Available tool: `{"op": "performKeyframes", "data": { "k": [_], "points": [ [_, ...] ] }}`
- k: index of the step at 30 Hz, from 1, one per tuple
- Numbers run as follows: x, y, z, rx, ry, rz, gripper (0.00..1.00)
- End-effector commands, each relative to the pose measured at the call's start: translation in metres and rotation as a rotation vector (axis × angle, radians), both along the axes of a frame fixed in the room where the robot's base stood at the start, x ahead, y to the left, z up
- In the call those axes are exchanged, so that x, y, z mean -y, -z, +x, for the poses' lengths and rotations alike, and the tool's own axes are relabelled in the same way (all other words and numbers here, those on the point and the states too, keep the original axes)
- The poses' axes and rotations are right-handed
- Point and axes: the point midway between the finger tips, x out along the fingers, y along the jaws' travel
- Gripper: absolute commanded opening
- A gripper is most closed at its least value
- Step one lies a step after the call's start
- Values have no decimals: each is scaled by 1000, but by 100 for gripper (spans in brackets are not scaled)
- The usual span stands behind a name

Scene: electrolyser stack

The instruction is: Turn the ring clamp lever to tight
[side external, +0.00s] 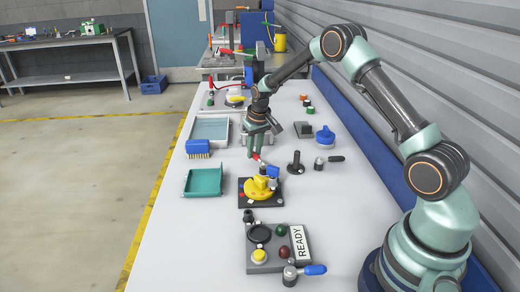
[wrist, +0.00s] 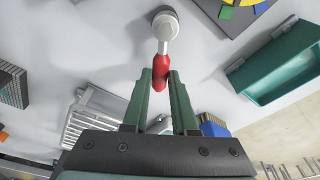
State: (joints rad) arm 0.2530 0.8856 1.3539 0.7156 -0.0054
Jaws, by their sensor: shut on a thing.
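A lever with a red handle and a grey round pivot (wrist: 165,27) shows in the wrist view. It is the lever at my gripper, and I take it for the ring clamp lever. My gripper (wrist: 161,78) is shut on its red handle (wrist: 160,73), one finger on each side, with the pivot beyond the fingertips. In the side view my gripper (side external: 254,153) reaches down to the table, and the red handle (side external: 257,157) shows small at the fingertips. No marking for tight is readable in either view.
A yellow round part on a dark plate (side external: 260,187) stands just in front of the lever. A black-handled lever (side external: 330,160) is to the right, and a blue-handled lever (side external: 305,270) is by the READY panel (side external: 298,243). A teal tray (side external: 204,182) and blue brush (side external: 198,147) lie left.

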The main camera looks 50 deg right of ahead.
Motion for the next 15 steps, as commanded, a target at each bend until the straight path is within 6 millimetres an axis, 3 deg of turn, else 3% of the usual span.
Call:
{"op": "performKeyframes", "data": {
  "k": [11, 15],
  "points": [
    [-4, 0, 1, -5, -53, -8, 0],
    [-11, 0, 1, -11, -175, -27, 0]
  ]
}}
